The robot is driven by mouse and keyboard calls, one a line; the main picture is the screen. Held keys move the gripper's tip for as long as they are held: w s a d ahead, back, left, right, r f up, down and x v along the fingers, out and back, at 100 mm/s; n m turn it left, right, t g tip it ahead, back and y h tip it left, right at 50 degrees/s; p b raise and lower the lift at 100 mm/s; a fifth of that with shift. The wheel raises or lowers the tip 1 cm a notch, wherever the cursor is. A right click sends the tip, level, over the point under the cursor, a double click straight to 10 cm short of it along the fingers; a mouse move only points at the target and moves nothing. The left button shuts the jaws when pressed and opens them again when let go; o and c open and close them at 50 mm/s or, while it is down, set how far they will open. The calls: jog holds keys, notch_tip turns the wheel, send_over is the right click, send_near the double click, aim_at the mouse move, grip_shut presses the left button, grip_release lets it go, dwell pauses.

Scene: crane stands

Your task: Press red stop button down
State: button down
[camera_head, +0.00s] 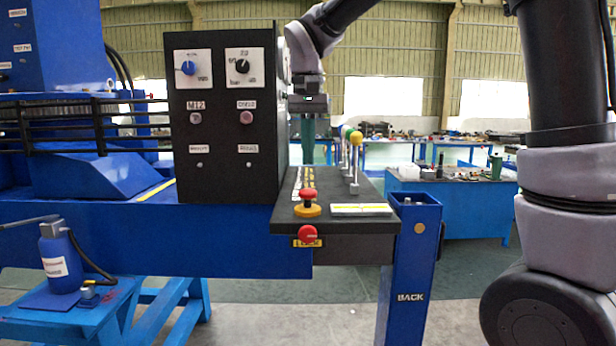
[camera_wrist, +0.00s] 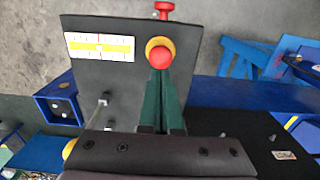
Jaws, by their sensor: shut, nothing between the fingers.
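A red mushroom-shaped stop button (camera_head: 308,194) stands upright on a yellow base (camera_head: 308,210) on top of the dark console shelf (camera_head: 342,224). In the wrist view the same red button (camera_wrist: 160,58) sits just beyond my fingertips, with its yellow ring (camera_wrist: 152,43) around it. A second red knob (camera_head: 308,233) is on the shelf's front face by a yellow label; it also shows in the wrist view (camera_wrist: 164,6). My gripper (camera_head: 307,150) has green fingers, shut and empty, pointing down above and behind the button, clearly apart from it. In the wrist view my gripper (camera_wrist: 160,76) overlaps the button's near edge.
A tall black panel (camera_head: 225,170) with dials stands left of my gripper. Upright levers with coloured knobs (camera_head: 354,139) stand on the shelf to the right. A yellow-and-white label plate (camera_head: 361,209) lies beside the button. The space above the button is clear.

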aim_at(309, 190)
jog(key=shift+f, duration=2.75)
jog(key=shift+f, duration=1)
notch_tip(309, 190, up, 14)
jog(key=shift+r, duration=0.15)
